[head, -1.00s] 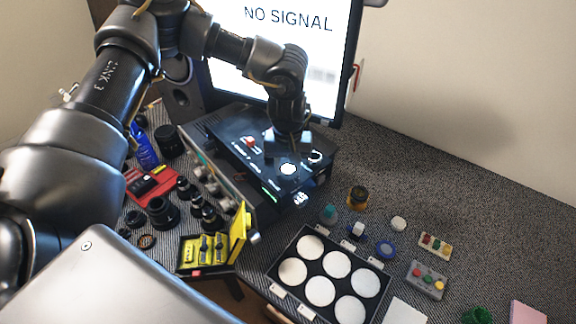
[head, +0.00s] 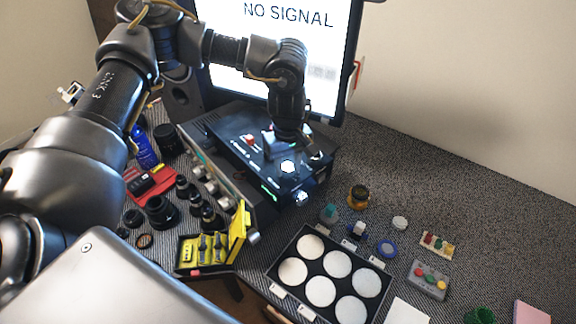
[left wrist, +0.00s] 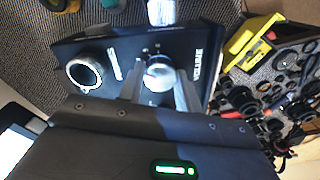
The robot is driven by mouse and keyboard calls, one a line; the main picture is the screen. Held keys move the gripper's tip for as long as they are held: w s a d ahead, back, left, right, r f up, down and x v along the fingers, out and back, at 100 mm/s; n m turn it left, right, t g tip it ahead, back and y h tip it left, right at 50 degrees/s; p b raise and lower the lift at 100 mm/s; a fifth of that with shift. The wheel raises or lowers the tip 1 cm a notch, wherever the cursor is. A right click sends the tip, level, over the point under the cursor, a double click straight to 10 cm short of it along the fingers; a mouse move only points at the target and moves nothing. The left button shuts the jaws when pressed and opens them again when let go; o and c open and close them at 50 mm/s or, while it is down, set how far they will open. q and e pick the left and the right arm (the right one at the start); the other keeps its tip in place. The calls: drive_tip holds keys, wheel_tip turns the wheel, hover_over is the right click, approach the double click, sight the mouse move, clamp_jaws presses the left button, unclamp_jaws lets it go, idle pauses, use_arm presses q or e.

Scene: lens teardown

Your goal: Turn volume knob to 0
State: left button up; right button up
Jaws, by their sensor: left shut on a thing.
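My left gripper (head: 287,155) points down at the box top. In the left wrist view, its two fingers (left wrist: 159,88) are shut around a round silver knob (left wrist: 158,76). A second knob with a bright ring (left wrist: 84,73) is to the left there, apart from the fingers. My right gripper is not in view.
A monitor (head: 285,45) reading "NO SIGNAL" stands close behind the arm. A yellow case (head: 240,232), black lens parts (head: 160,212) and a red box (head: 152,185) crowd the left. A tray of white discs (head: 272,270) lies in front.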

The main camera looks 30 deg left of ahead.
use_arm(q)
drive_tip(key=n, duration=0.5)
drive_tip(key=shift+n+b, duration=0.3)
drive_tip(key=shift+n, duration=0.1)
drive_tip(key=n+p, duration=0.1)
drive_tip(key=n, duration=0.3)
drive_tip(key=shift+r, duration=0.15)
drive_tip(key=n+p, duration=0.1)
drive_tip(key=n, duration=0.3)
drive_tip(key=shift+p, duration=0.35)
drive_tip(key=n+p, duration=0.1)
drive_tip(key=n, duration=0.2)
drive_tip(key=shift+n+p, duration=0.3)
drive_tip(key=n+p, duration=0.2)
drive_tip(key=n, duration=0.3)
drive_tip(key=shift+n+p, duration=0.65)
drive_tip(key=shift+n, duration=0.45)
